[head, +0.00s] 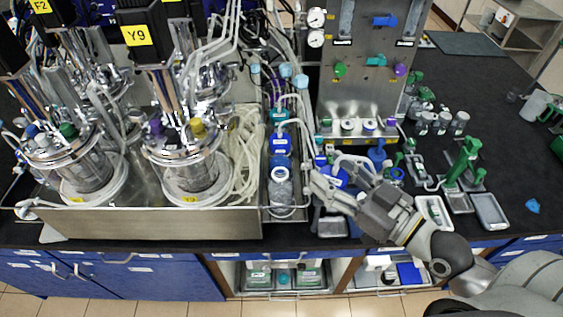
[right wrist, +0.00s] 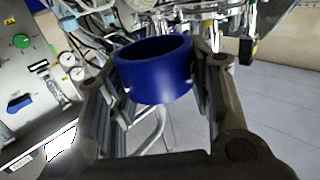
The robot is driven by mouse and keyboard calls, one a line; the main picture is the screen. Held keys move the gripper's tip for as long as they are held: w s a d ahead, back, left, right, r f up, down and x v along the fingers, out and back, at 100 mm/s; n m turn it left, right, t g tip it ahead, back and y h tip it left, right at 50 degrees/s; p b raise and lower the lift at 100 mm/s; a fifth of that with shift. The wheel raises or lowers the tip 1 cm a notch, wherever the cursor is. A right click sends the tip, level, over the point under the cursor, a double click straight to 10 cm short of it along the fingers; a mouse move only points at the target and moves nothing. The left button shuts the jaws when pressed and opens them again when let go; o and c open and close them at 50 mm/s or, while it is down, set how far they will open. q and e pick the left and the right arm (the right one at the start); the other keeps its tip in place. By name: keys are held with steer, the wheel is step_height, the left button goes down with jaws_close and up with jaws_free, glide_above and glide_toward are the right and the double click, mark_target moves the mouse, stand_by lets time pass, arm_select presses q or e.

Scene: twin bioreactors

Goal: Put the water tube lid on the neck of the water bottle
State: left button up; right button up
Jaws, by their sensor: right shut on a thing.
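My right gripper (head: 325,184) reaches in from the right in the head view. In the right wrist view its two fingers (right wrist: 158,85) are shut on a blue ring-shaped lid (right wrist: 153,78), which is held between the fingertips. A clear bottle (head: 282,190) stands at the front of a narrow tray, just left of the gripper in the head view. No blue lid shows on its top. The gripper is apart from it, a little to its right. My left gripper is not in view.
Blue-capped bottles (head: 280,143) with tubes stand behind the clear bottle. Two glass bioreactors (head: 193,168) fill the left of the bench. A metal panel (head: 362,85) with knobs rises behind the gripper. Small trays (head: 488,211) and a green stand (head: 466,160) are to the right.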

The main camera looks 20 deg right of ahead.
steer(key=shift+a+r+y, duration=0.15)
steer(key=shift+r+y, duration=0.15)
steer(key=shift+r, duration=0.55)
steer(key=shift+w+a+r, duration=0.15)
steer(key=shift+w+a+f+b, duration=0.25)
steer(key=shift+w+b, duration=0.2)
steer(key=shift+w+a+f+b, duration=0.2)
steer(key=shift+w+f+b, duration=0.05)
steer(key=shift+w+b, duration=0.2)
steer(key=w+a+f+b, duration=0.2)
steer(key=w+b, duration=0.2)
steer(key=b, duration=0.2)
glide_above(280, 169)
steer(key=s, duration=0.2)
steer(key=shift+g, duration=0.3)
steer(key=f, duration=0.5)
steer(key=shift+s+f+p, duration=0.2)
steer(key=shift+p, duration=0.2)
steer(key=shift+w+a+f+n, duration=0.15)
steer(key=shift+w+f+n, duration=0.15)
steer(key=shift+f, duration=0.1)
steer(key=f, duration=0.3)
steer(key=shift+w+f+p, duration=0.2)
steer(key=shift+f+p, duration=0.15)
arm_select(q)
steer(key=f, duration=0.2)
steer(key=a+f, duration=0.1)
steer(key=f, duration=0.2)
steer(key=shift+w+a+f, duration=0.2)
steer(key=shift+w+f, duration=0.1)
